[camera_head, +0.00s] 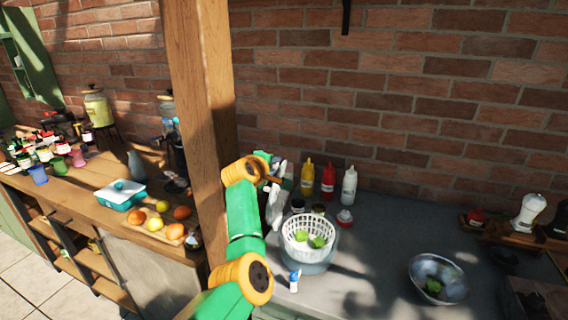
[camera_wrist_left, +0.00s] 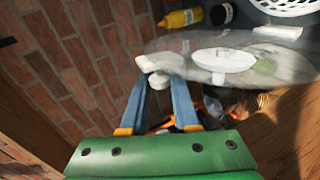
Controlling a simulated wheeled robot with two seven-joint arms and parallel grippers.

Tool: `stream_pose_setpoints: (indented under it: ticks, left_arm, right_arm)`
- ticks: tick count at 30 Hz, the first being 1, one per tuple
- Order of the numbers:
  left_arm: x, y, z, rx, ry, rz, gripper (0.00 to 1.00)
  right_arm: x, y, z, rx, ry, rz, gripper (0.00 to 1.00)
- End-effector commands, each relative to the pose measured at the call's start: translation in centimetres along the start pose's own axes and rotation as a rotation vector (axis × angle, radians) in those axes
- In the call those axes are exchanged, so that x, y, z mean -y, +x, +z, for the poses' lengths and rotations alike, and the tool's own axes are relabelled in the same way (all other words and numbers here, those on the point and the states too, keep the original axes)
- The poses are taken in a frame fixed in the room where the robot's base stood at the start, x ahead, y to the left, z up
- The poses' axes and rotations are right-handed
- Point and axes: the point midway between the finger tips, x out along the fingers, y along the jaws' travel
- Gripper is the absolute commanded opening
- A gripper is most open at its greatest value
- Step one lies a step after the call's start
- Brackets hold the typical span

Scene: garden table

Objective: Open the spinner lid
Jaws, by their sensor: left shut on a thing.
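The salad spinner's white slotted basket (camera_head: 296,221) stands uncovered in its clear bowl (camera_head: 309,266) on the grey counter, with green leaves inside. A corner of the basket (camera_wrist_left: 288,6) shows in the left wrist view. My left gripper (camera_head: 272,180) is up behind and left of the basket. It also shows in the left wrist view (camera_wrist_left: 164,88), shut on the white knob of the clear spinner lid (camera_wrist_left: 225,60). The lid (camera_head: 276,207) is off the basket, tilted steeply and seen nearly edge-on in the head view. My right gripper is not in view.
Yellow (camera_head: 307,178), red (camera_head: 328,181) and white (camera_head: 348,186) bottles stand behind the basket by the brick wall. A wooden post (camera_head: 200,110) rises close left of my arm. A metal bowl (camera_head: 438,278) stands right; the counter between is clear.

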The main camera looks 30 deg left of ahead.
Motion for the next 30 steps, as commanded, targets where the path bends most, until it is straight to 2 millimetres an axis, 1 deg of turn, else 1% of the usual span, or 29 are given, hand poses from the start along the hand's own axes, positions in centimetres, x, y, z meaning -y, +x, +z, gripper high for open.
stream_pose_setpoints:
  ticks: [3,9,15,26,27,29,30]
  left_arm:
    - [0.0,0.0,-0.8,0.019,-0.05,0.0,0.0]
    - [0.3,0.1,-1.6,0.043,-0.104,0.001,0.0]
    - [0.5,0.2,-1.9,0.051,-0.123,0.001,0.0]
    - [0.5,0.2,-1.9,0.052,-0.125,0.0,0.0]
    - [0.5,0.2,-1.9,0.052,-0.125,0.0,0.4]
    - [0.5,0.2,-1.9,0.052,-0.125,0.0,0.56]
    - [0.5,0.2,-1.8,0.052,-0.125,0.0,0.57]
  right_arm:
    - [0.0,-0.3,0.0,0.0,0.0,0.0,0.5]
    - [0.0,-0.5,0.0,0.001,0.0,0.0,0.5]
    - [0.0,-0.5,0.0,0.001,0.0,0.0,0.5]
    - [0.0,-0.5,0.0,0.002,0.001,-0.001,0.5]
    - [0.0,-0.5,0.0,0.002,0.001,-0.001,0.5]
    - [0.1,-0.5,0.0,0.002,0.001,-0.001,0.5]
    - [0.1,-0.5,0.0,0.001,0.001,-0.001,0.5]
